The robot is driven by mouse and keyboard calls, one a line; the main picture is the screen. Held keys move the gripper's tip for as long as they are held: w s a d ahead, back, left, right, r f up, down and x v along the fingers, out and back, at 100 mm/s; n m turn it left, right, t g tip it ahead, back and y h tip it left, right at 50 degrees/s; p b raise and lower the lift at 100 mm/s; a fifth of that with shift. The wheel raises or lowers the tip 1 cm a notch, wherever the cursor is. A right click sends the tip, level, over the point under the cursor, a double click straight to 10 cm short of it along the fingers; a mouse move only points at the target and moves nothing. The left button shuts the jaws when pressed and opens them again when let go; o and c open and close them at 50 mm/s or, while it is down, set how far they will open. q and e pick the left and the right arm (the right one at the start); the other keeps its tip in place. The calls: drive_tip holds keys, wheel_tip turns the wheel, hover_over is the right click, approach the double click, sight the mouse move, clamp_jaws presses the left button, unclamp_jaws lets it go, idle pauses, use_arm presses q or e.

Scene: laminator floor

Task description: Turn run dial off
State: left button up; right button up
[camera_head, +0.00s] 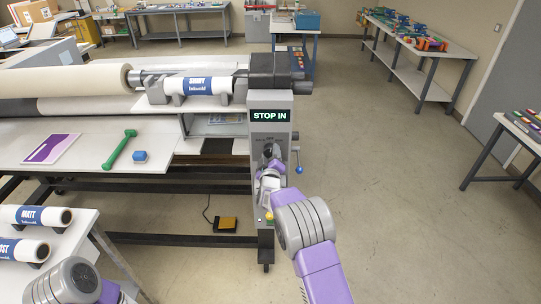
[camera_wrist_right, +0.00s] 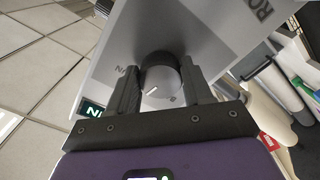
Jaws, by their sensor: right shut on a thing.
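The run dial (camera_wrist_right: 160,84) is a round black knob with a white pointer mark on the laminator's grey control panel (camera_wrist_right: 120,60). In the right wrist view my right gripper (camera_wrist_right: 162,90) has its two dark fingers on either side of the dial, shut on it. In the head view the dark dial (camera_head: 268,151) shows just above my right gripper (camera_head: 269,168), partly hidden by it. My left gripper is not in view; only a part of my left arm shows at the bottom left.
A blue-knobbed lever (camera_head: 299,169) is right of the panel. A yellow foot pedal (camera_head: 225,224) lies on the floor below the laminator.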

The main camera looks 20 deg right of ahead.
drive_tip(key=shift+n, duration=0.9)
drive_tip(key=shift+r, duration=0.1)
drive_tip(key=o, duration=1)
drive_tip(key=shift+o, duration=0.2)
drive_tip(key=v, duration=0.7)
drive_tip(key=shift+s+b, duration=0.3)
drive_tip(key=shift+s, duration=0.05)
